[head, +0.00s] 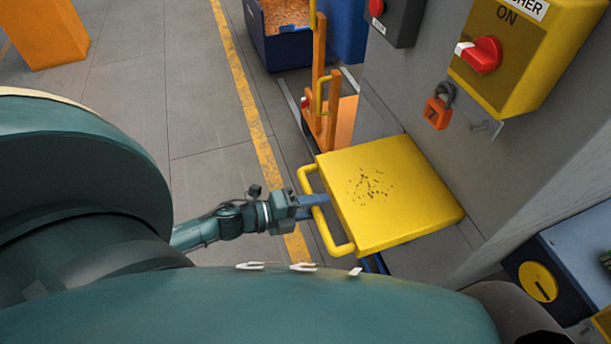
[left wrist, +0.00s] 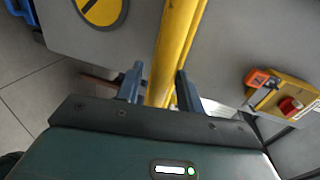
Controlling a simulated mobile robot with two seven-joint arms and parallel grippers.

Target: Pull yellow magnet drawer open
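The yellow magnet drawer (head: 400,195) is a flat yellow box with dark specks on top, standing out from a grey machine wall in the head view. Its yellow bar handle (head: 309,180) is on the side facing my left arm. My left gripper (head: 314,203) is at the handle, its blue fingers reaching across the bar. In the left wrist view the handle (left wrist: 172,50) runs between the two fingers of the left gripper (left wrist: 160,78), which stand apart on either side of it with small gaps. My right gripper is not in view.
Above the drawer, a yellow switch box (head: 540,45) with a red knob and an orange padlock (head: 438,112) hang on the wall. An orange post frame (head: 322,95) stands behind the drawer. A blue bin (head: 283,45) is further back.

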